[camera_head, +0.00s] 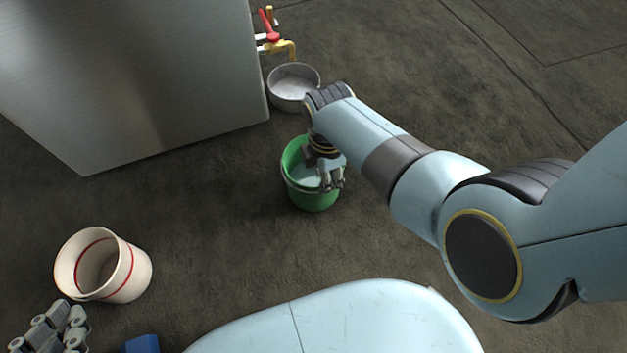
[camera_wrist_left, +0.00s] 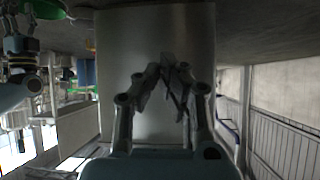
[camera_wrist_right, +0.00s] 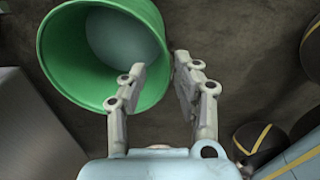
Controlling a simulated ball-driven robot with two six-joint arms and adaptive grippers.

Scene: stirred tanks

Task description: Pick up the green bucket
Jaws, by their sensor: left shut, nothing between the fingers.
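The green bucket (camera_head: 312,199) stands upright on the dark floor near the middle of the head view, with a pale surface inside. My right gripper (camera_head: 334,182) is over its right side. In the right wrist view the bucket (camera_wrist_right: 58,72) fills the upper left. There my right gripper (camera_wrist_right: 164,62) is open, one finger over the bucket's mouth and the other outside the rim; contact cannot be told. My left gripper (camera_head: 62,328) is shut and empty at the lower left of the head view, far from the bucket. Its fingertips meet in the left wrist view (camera_wrist_left: 165,72).
A large metal tank (camera_head: 130,80) stands at the upper left, with a red-handled brass tap (camera_head: 275,42) and a grey bowl (camera_head: 293,88) near its right side. A white bucket with a red stripe (camera_head: 130,275) stands at the left. Floor right of the bowl is clear.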

